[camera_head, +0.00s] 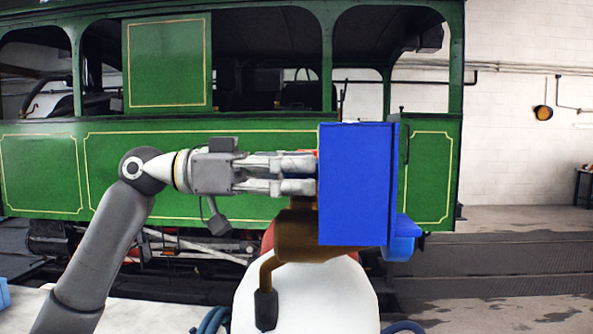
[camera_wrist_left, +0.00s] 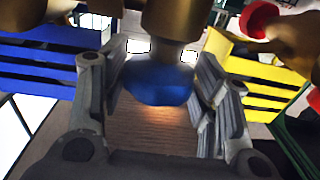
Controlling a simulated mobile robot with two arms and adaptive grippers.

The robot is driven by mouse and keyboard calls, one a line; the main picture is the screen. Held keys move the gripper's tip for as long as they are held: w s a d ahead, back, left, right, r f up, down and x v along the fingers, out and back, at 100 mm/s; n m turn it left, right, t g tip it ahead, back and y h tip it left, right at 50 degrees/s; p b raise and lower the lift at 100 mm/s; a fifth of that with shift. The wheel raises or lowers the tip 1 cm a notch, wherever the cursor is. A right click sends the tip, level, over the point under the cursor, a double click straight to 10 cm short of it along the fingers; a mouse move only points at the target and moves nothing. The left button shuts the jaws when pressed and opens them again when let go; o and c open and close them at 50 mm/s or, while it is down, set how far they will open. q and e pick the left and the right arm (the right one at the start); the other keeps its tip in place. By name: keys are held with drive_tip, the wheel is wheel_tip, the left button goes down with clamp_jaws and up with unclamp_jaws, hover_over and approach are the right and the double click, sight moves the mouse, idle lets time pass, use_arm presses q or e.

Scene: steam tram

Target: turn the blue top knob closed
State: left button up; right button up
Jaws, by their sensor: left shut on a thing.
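The blue knob (camera_wrist_left: 158,82) sits under a brass stem in the left wrist view, between the two grey fingers of my left gripper (camera_wrist_left: 160,100). The gripper is shut on it. In the head view my left gripper (camera_head: 312,172) reaches in from the left, its fingers level and pointing right beside a large blue box-like panel (camera_head: 355,185). The knob is mostly hidden there by the fingers and the panel. My right gripper is in neither view.
A brown metal body (camera_head: 308,235) with a hanging lever (camera_head: 266,300) is below my fingers, above a white rounded thing (camera_head: 305,300). A red knob (camera_wrist_left: 258,20) and a yellow slatted crate (camera_wrist_left: 255,80) are at right in the wrist view. A green tram (camera_head: 200,170) stands behind.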

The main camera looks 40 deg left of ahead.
use_arm(q)
drive_tip(key=m+g+h+p, duration=0.1)
drive_tip(key=g, duration=0.1)
drive_tip(key=m+g+h+p, duration=0.1)
drive_tip(key=m+g, duration=0.1)
drive_tip(key=g, duration=0.1)
drive_tip(key=m+g+p, duration=0.1)
drive_tip(key=m+g, duration=0.1)
drive_tip(key=shift+w+a+r+h+p, duration=0.1)
drive_tip(key=shift+w+r+h+p, duration=0.2)
drive_tip(key=shift+w+h, duration=0.1)
drive_tip(key=m+g+p, duration=0.1)
drive_tip(key=m+g, duration=0.1)
drive_tip(key=g, duration=0.2)
drive_tip(key=shift+w+f+m+g+p, duration=0.1)
drive_tip(key=shift+m+g+p, duration=0.2)
drive_tip(key=shift+m+p, duration=0.1)
drive_tip(key=shift+f+m+g+p, duration=0.1)
drive_tip(key=shift+m+g+p, duration=0.2)
drive_tip(key=shift+m+g, duration=0.45)
drive_tip(key=shift+g, duration=0.35)
drive_tip(key=o, duration=0.7)
drive_tip(key=shift+f, duration=0.1)
drive_tip(key=shift+o, duration=0.2)
wheel_tip(320, 180, up, 10)
drive_tip(key=shift+r, duration=0.1)
